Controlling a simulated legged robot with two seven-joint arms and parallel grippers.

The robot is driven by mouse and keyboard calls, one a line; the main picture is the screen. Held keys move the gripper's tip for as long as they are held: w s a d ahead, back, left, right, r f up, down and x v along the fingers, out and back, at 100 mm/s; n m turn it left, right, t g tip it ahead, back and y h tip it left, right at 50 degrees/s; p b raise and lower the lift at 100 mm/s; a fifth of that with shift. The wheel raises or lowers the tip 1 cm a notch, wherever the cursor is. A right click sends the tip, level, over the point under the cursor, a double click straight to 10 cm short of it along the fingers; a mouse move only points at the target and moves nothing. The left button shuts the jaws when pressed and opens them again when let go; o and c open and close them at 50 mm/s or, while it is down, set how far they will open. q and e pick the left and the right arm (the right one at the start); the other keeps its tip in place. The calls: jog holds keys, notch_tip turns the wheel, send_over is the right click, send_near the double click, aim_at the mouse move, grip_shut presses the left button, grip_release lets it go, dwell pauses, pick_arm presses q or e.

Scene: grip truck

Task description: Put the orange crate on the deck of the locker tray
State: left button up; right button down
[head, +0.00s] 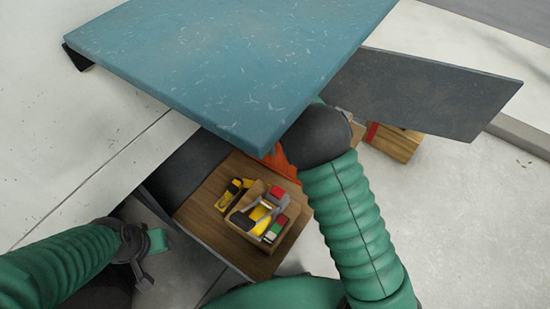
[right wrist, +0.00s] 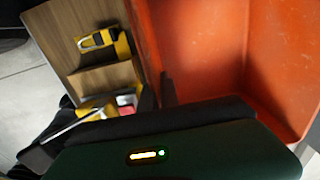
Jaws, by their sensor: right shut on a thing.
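The orange crate (head: 283,170) shows only as a small patch in the head view, between the teal panel and my right arm. In the right wrist view its orange wall and inside (right wrist: 205,50) fill the right side. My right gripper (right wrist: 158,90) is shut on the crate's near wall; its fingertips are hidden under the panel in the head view. The wooden deck of the locker tray (head: 200,207) lies beside and below the crate, and also shows in the right wrist view (right wrist: 112,78). My left gripper (head: 137,255) is at the lower left, away from the crate; its jaws are unclear.
A large teal panel (head: 235,60) overhangs the tray. A dark grey panel (head: 425,92) stands out at right. On the deck are a small wooden box (head: 243,222) of tools and a yellow tool (head: 232,192). A wooden block (head: 395,143) lies beyond my right arm.

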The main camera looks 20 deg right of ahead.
jog(key=f+b, duration=0.1)
jog(key=f, duration=0.1)
jog(key=f+b, duration=0.1)
jog(key=f, duration=0.1)
jog(key=shift+a+f, duration=0.2)
jog(key=shift+f, duration=0.25)
jog(key=shift+d, duration=0.1)
jog(key=c, duration=1.6)
grip_release()
notch_tip(320, 180, up, 8)
jog(key=p, duration=0.3)
jog(key=shift+f+p, duration=0.1)
jog(key=shift+p, duration=0.25)
jog(key=shift+f, duration=0.1)
